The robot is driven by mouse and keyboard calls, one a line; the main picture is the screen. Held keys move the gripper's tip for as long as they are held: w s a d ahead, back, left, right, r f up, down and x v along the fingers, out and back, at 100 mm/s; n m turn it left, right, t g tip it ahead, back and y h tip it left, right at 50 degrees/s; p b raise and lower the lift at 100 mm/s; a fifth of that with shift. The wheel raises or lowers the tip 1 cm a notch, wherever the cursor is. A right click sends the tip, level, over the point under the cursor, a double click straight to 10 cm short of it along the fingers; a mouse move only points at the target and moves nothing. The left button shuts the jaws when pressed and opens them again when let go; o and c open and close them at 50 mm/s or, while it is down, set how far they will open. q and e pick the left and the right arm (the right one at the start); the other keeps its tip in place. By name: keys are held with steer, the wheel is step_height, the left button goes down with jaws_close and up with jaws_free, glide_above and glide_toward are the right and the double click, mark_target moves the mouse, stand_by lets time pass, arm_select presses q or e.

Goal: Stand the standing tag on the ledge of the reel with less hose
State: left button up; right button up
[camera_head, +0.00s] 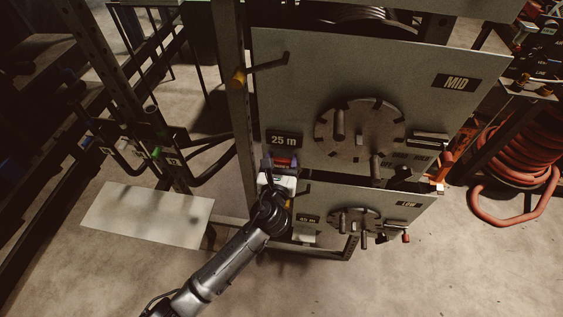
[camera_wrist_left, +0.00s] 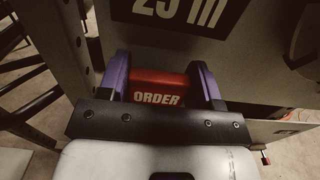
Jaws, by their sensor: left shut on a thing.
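The standing tag is red with the word ORDER and shows in the left wrist view (camera_wrist_left: 160,92). My left gripper (camera_head: 281,163) is shut on it, with a purple finger on each side. The tag is just below the "25 m" plate (camera_head: 284,139) on the MID panel. I cannot tell whether it touches a ledge there. The MID reel panel (camera_head: 290,85) carries a round plate with pegs (camera_head: 362,130). The LOW panel (camera_head: 400,205) below has a smaller round plate (camera_head: 354,221) and a "45 m" plate (camera_head: 308,218). My right gripper is not in view.
A crank handle (camera_head: 262,70) juts from the MID panel at upper left. A dark rack (camera_head: 150,130) with hooks stands to the left, above a pale board (camera_head: 148,215). A coiled orange hose (camera_head: 515,150) lies at right. The floor in front is clear.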

arm_select(q)
steer(key=shift+w+r, duration=0.1)
steer(key=shift+w, duration=0.1)
steer(key=o, duration=1)
steer(key=shift+c, duration=0.2)
steer(key=shift+s, duration=0.15)
steer(key=shift+s, duration=0.35)
steer(key=s+a+p, duration=0.2)
steer(key=s, duration=0.9)
